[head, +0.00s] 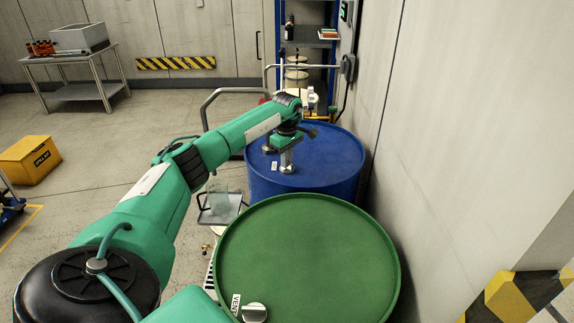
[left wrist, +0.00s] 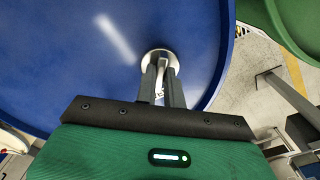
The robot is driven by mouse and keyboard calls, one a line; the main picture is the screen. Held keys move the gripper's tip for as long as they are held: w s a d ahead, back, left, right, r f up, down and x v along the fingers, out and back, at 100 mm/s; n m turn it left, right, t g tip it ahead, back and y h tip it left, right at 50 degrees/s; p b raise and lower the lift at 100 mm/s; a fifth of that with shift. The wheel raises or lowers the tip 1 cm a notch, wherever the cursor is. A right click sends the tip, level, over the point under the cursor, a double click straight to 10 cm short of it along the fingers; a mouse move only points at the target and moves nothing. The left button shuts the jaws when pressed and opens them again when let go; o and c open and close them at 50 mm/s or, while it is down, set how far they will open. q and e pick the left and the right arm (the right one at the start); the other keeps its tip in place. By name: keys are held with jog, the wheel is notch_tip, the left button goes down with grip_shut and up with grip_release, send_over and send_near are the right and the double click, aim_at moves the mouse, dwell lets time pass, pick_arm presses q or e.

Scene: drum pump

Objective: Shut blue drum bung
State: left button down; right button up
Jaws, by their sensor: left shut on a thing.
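The blue drum (head: 325,165) stands behind the green drum, near the right wall. My left gripper (head: 287,166) is over the near left part of its lid. In the left wrist view the blue lid (left wrist: 100,60) fills the left and middle. The round pale metal bung (left wrist: 152,58) sits near the lid's edge, and my left gripper (left wrist: 163,92) is shut on its upright handle. The fingers hide part of the bung, so I cannot tell how far it is turned. My right gripper is not in view.
The green drum (head: 310,255) stands in front, with a metal vent cap (head: 254,312) and a VENT label. A small tray (head: 220,207) is left of the drums. A yellow box (head: 30,160) is on the floor. The wall (head: 460,120) is close on the right.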

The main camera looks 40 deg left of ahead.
pick_arm(q)
jog(key=m+b, duration=0.1)
jog(key=m, duration=0.1)
jog(key=shift+f+m, duration=0.1)
jog(key=shift+m, duration=0.7)
jog(key=m+b, duration=0.1)
jog(key=m, duration=0.2)
jog(key=shift+m, duration=1.4)
jog(key=shift+b, duration=0.3)
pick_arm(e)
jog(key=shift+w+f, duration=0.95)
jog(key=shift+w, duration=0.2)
pick_arm(q)
jog(key=shift+m, duration=0.4)
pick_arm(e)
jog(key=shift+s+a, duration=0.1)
pick_arm(q)
jog(key=c, duration=1.5)
grip_release()
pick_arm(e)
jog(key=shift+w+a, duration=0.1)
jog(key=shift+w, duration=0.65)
